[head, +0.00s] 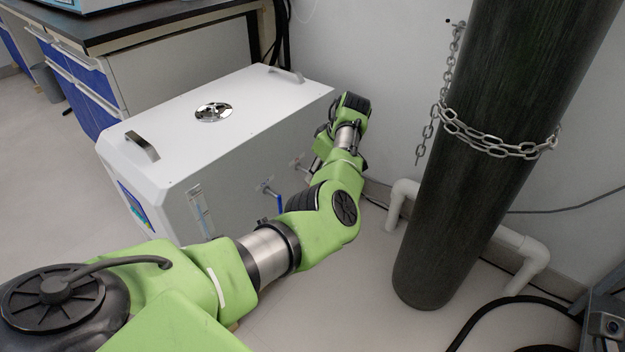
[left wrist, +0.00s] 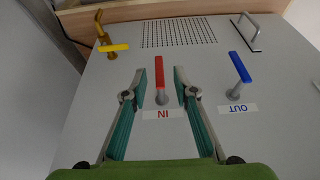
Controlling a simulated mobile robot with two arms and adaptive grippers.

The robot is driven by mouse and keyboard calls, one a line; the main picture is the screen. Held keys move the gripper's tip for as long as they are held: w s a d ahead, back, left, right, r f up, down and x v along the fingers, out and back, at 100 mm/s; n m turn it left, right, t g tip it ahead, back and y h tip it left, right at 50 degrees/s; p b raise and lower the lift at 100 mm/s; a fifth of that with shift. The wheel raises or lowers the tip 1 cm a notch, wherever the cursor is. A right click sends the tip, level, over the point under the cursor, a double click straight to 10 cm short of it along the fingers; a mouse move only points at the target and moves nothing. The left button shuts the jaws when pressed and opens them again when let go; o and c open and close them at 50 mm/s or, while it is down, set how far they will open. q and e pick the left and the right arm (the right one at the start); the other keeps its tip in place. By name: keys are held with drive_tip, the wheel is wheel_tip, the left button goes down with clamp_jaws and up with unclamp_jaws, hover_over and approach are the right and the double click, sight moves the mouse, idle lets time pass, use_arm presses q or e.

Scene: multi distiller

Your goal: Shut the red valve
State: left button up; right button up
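The red valve (left wrist: 159,74) is on the panel of the white box, above an "IN" label (left wrist: 169,114). In the left wrist view its red handle runs nearly up and down the picture from a grey stem. My left gripper (left wrist: 160,88) is open, with one finger on each side of the handle and a visible gap to both. I cannot tell how deep the fingertips reach. In the head view my left arm extends to the side of the white box (head: 160,110); the gripper's fingers and the red handle are not clearly visible there. My right gripper is not in view.
A blue valve (left wrist: 240,68) sits right of the red one by an "OUT" label, and a yellow valve (left wrist: 114,48) sits left. A dark gas cylinder (head: 480,180) with a chain (head: 490,145) stands right of my arm. White pipes (head: 510,240) run behind it.

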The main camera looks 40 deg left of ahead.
use_arm(q)
drive_tip(key=v, duration=0.7)
drive_tip(key=shift+s+f, duration=0.15)
drive_tip(key=shift+f, duration=0.05)
